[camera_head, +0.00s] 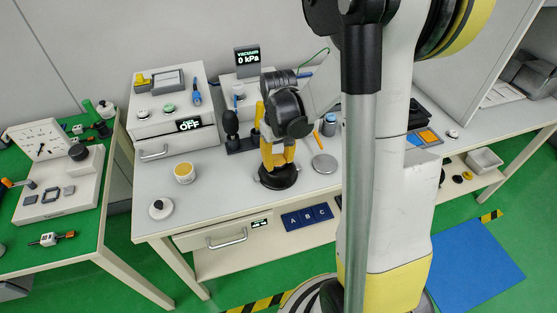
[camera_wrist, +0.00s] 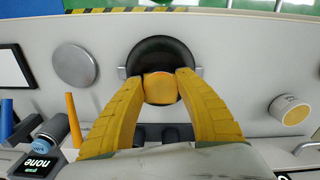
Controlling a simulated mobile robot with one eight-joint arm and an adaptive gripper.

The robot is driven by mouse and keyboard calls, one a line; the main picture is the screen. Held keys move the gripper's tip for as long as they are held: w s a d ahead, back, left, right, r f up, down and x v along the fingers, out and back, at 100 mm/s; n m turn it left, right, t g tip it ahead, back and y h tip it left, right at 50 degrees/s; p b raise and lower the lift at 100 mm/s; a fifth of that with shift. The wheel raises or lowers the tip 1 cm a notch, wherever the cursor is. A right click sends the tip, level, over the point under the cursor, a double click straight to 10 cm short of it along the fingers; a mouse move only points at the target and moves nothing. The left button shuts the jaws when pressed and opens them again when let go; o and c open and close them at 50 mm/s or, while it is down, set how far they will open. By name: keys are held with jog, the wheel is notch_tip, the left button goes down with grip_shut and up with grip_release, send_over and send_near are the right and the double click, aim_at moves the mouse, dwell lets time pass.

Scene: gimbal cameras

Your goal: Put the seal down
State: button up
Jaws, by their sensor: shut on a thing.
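My gripper (camera_head: 277,157) points down over the bench near its front edge in the head view. In the wrist view its two yellow fingers (camera_wrist: 160,88) are shut on a rounded orange-yellow piece, which appears to be the seal (camera_wrist: 160,90). Right below it is a black round disc (camera_wrist: 160,52) with small grey tabs at both sides; the black disc also shows under the fingers in the head view (camera_head: 278,178). I cannot tell whether the orange piece is joined to the disc or only touches it. The fingers hide part of it.
A yellow-topped white jar (camera_head: 184,173) and a white disc with a black knob (camera_head: 160,209) stand there. A grey disc (camera_head: 324,163) lies to the right. A dark holder (camera_head: 240,143) with upright tools stands behind.

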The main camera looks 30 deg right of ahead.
aim_at(279, 161)
jog(key=shift+f, duration=0.35)
jog(key=o, duration=1.3)
jog(key=shift+r, duration=0.1)
notch_tip(279, 161, up, 13)
jog(key=p, duration=0.6)
jog(key=s+a+r+t, duration=0.2)
jog(key=s+a+r, duration=0.1)
jog(key=a, duration=0.1)
jog(key=s+a+r+t, duration=0.2)
jog(key=s+a+r, duration=0.1)
jog(key=s+a, duration=0.1)
jog(key=s+a+r+n+t, duration=0.1)
jog(key=s+a+r+t, duration=0.2)
jog(key=a, duration=0.2)
jog(key=shift+s+a+r, duration=0.2)
jog(key=shift+s+a, duration=0.05)
